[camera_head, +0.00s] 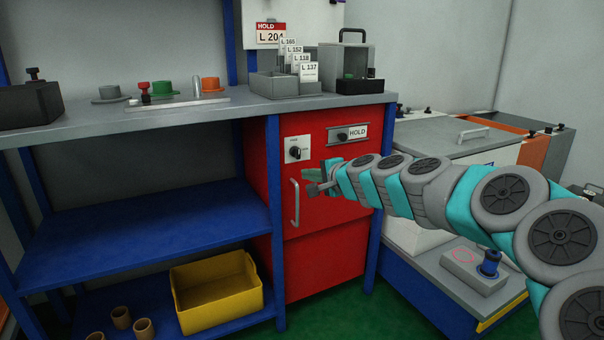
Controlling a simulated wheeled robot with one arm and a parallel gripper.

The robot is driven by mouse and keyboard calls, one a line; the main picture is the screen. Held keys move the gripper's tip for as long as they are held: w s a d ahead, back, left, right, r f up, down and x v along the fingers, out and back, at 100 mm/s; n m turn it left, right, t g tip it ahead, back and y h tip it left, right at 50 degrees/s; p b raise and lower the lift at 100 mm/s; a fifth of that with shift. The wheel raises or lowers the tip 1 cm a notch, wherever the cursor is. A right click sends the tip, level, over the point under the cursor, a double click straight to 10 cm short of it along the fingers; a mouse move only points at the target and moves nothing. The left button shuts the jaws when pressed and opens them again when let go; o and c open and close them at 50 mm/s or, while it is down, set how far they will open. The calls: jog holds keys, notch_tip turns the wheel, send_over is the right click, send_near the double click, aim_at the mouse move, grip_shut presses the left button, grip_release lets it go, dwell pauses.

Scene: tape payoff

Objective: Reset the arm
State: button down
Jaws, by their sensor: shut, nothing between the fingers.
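My arm reaches in from the right edge, a chain of grey and teal links stretched leftward across the picture. My gripper (318,188) is at its left end, in front of the red cabinet (325,262), close to the upper end of its vertical handle (295,203). The gripper looks small here and its fingers are shut with nothing between them. I cannot tell whether it touches the cabinet front.
The grey workbench (215,112) carries a card rack (285,84), a grey box with a handle (348,62) and small coloured parts. A yellow bin (215,293) sits on the low blue shelf. A grey lidded machine (455,140) stands behind my arm. Green floor shows below.

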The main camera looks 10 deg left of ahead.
jog(key=s+f+n+g+p, duration=0.25)
jog(key=s+n+g, duration=0.45)
jog(key=s, duration=1.4)
jog(key=s+d+f+n+g+h+p, duration=0.1)
jog(key=s+d+f+g+h, duration=0.1)
jog(key=s+d, duration=0.5)
jog(key=s+d+f+n+g+h+p, duration=0.1)
jog(key=s+d+f+h, duration=0.3)
jog(key=s+d, duration=0.4)
jog(key=s+d+f+n+g+h+p, duration=0.1)
jog(key=s+d+f+g+h, duration=0.2)
jog(key=s, duration=1.3)
jog(key=d+f, duration=0.2)
jog(key=d, duration=0.2)
jog(key=shift+s+d, duration=0.15)
jog(key=shift+d, duration=0.15)
jog(key=c, duration=1.6)
grip_release()
